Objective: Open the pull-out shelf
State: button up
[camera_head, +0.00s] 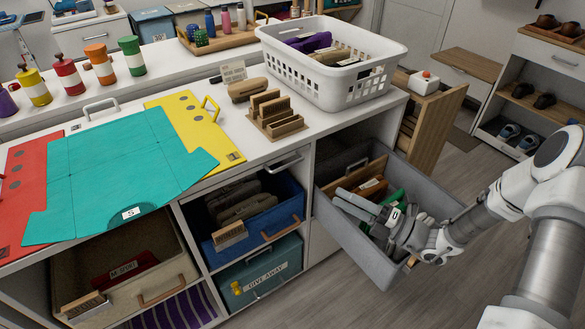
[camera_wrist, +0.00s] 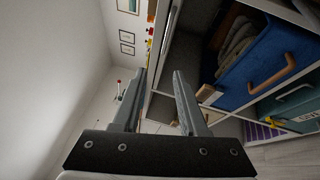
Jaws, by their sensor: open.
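A shallow panel with a metal bar handle (camera_head: 284,162) sits just under the white counter edge, above the blue bin; it looks flush with the cabinet front. I cannot tell for certain that this is the pull-out shelf. My gripper (camera_head: 346,201) is over the grey pulled-out drawer (camera_head: 446,205), to the right of and lower than that handle, with its fingers pointing left. In the wrist view my gripper (camera_wrist: 160,82) is open, with nothing between its fingers.
The blue bin (camera_head: 220,246) with a wooden handle sits left of the grey drawer, and shows in the wrist view (camera_wrist: 262,68). The teal "give away" bin (camera_head: 283,262) is below it. A white basket (camera_head: 375,80) stands on the counter. A wooden pull-out (camera_head: 436,125) juts out at the right.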

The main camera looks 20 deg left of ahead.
jog(key=w+f+m+t, duration=0.1)
jog(key=f+m, duration=0.1)
jog(key=b, duration=0.4)
send_near(288, 165)
jog(key=x, duration=1)
jog(key=shift+w+f, duration=0.15)
jog(key=shift+f, duration=0.05)
jog(key=c, duration=0.6)
jog(key=shift+r, duration=0.1)
grip_shut()
